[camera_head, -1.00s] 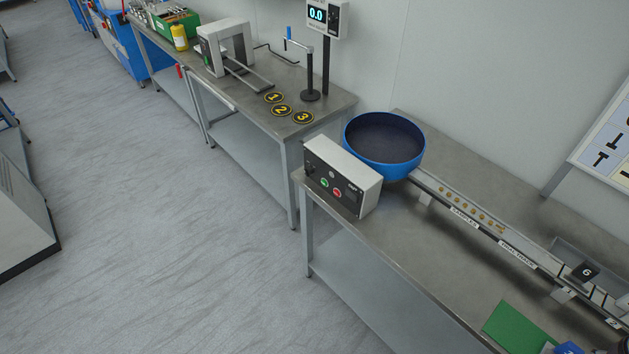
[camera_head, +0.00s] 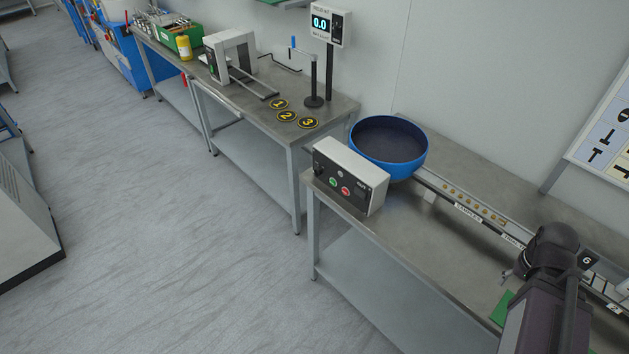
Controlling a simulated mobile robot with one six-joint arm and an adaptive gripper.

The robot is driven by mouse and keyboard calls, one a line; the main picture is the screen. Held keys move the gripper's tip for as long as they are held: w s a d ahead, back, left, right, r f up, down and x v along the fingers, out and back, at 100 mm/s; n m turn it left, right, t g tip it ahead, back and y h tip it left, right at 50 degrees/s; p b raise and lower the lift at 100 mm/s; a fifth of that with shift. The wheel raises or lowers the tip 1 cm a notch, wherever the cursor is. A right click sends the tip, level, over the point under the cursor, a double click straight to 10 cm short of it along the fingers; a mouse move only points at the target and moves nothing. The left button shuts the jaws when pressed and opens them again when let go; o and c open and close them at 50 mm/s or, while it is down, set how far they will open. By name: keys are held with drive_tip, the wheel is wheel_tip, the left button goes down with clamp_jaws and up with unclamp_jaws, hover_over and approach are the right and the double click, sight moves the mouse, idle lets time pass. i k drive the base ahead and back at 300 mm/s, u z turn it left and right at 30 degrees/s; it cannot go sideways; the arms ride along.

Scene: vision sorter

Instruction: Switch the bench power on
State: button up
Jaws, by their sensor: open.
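The control box (camera_head: 350,175) stands on the near bench, left of the blue bowl. It is pale on top with a dark front face. The face carries a green button (camera_head: 333,182), a red button (camera_head: 346,190), a dark knob at its left end and a small dark part at its right end. Which of these is the power switch, and its position, are too small to tell. My arm rises at the lower right. Only a small part of my gripper (camera_head: 507,275) shows beside it, well right of the box and apart from it.
The blue bowl (camera_head: 390,147) feeds a track (camera_head: 465,205) with several small brass parts. My arm hides part of the track and the green mat (camera_head: 502,308).

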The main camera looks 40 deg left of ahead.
sight(317, 171)
drive_tip(key=u, duration=1.25)
drive_tip(key=k, duration=0.95)
drive_tip(key=i, duration=0.8)
drive_tip(key=u, duration=0.05)
